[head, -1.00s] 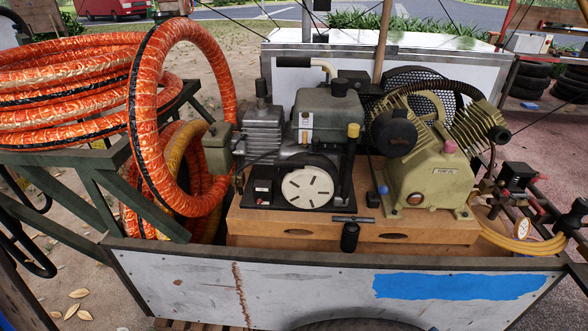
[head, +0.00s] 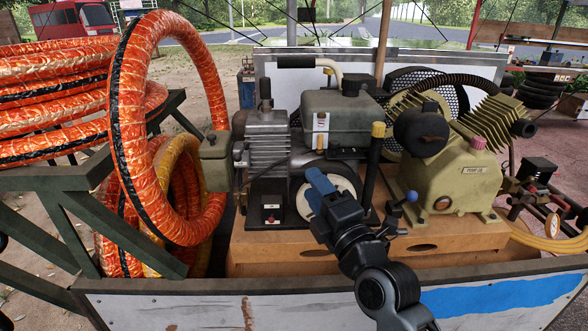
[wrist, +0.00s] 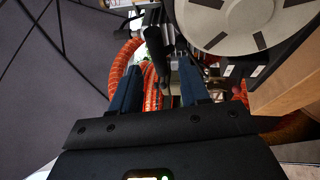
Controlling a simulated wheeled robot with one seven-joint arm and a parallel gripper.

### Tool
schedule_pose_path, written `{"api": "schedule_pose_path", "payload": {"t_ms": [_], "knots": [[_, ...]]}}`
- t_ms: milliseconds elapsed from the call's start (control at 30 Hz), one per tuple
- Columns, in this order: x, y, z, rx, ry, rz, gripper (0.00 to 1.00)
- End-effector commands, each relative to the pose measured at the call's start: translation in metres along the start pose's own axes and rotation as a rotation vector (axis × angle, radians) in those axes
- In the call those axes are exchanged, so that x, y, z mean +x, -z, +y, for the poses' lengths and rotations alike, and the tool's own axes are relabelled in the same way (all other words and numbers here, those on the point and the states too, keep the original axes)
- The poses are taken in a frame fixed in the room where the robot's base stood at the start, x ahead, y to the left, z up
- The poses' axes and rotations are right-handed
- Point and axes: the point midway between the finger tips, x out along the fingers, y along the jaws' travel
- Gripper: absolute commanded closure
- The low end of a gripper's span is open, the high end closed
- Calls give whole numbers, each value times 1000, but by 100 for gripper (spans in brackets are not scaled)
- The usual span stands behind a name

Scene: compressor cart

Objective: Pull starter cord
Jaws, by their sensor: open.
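The engine (head: 333,118) stands on a wooden base in the cart, with a pale slotted starter disc (head: 338,190) on its front. My gripper (head: 316,180) is in front of the disc and partly covers it. In the wrist view the same disc (wrist: 226,18) is at the upper right, beside the fingers. My gripper's two blue fingers (wrist: 160,68) are apart there. A dark rod-like piece (wrist: 157,50) shows between and beyond them; I cannot tell whether it is the cord's handle or whether it is touched. No cord can be made out.
A thick orange hose (head: 165,130) loops at the left of the engine. An olive compressor pump (head: 450,175) stands at the right. The wooden base (head: 275,245) is under the engine, and the cart's front wall (head: 200,300) runs across the bottom.

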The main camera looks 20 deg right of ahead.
Motion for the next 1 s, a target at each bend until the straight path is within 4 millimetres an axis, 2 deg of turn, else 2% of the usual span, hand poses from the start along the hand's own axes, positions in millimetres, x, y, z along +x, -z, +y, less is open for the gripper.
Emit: {"api": "schedule_pose_path", "payload": {"t_ms": [300,433,600,833,1000], "knots": [[48,0,3,3,0,1,55],[62,0,2,3,-1,0,55],[70,0,1,3,0,-1,55],[70,0,1,3,0,-1,55],[70,0,0,3,0,-1,70]]}}
